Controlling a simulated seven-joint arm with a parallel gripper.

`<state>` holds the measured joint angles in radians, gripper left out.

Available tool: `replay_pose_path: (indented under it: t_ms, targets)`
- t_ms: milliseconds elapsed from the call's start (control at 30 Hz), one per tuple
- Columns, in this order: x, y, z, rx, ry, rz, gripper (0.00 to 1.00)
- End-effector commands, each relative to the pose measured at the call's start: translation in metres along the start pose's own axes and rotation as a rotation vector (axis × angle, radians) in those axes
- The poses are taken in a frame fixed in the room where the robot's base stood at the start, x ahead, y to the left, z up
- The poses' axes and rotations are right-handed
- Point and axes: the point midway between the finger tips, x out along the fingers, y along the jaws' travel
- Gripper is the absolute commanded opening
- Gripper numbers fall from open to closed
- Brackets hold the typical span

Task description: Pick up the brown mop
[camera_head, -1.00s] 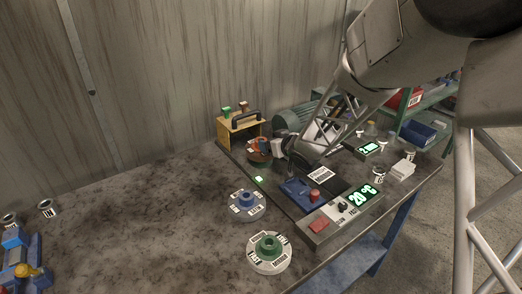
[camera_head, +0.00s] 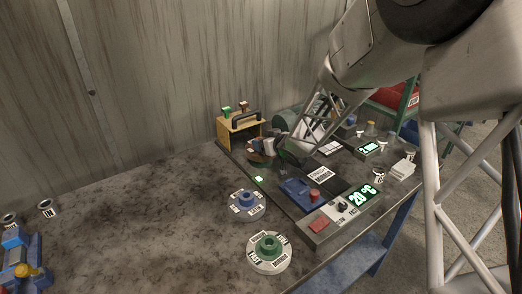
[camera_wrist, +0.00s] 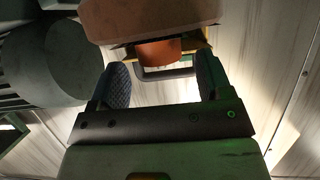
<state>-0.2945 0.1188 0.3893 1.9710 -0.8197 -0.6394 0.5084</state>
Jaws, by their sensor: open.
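A brown rounded block with an orange-brown stub (camera_wrist: 158,50) shows at the top of the wrist view, beyond and between the fingertips. It seems to be the brown piece (camera_head: 258,156) in front of the yellow box in the head view, partly hidden by my gripper; I cannot be sure it is the mop. My gripper (camera_wrist: 163,78) is open, its two dark textured fingers apart with nothing between them. In the head view my gripper (camera_head: 270,143) is just right of the brown piece. A small brown-topped piece (camera_head: 244,106) stands on the box beside a green one.
The yellow box (camera_head: 226,132) with a dark handle stands behind. A grey motor (camera_head: 287,121) is close on the right. A control panel (camera_head: 320,229) and blue (camera_head: 247,203) and green (camera_head: 267,247) dials lie in front. The left bench top is mostly clear.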

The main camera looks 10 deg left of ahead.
Motion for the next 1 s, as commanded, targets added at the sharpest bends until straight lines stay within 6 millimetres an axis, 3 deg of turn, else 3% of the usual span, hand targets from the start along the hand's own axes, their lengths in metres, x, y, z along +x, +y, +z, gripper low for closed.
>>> replay_pose_path:
  t_ms: [300, 900, 1000]
  targets:
    - [0.024, 0.0, 0.001, 0.0, -0.001, 0.0, 0.72]
    - [0.026, 0.0, 0.001, 0.0, -0.001, 0.001, 0.72]
    - [0.026, 0.0, 0.001, 0.0, -0.001, 0.001, 0.6]
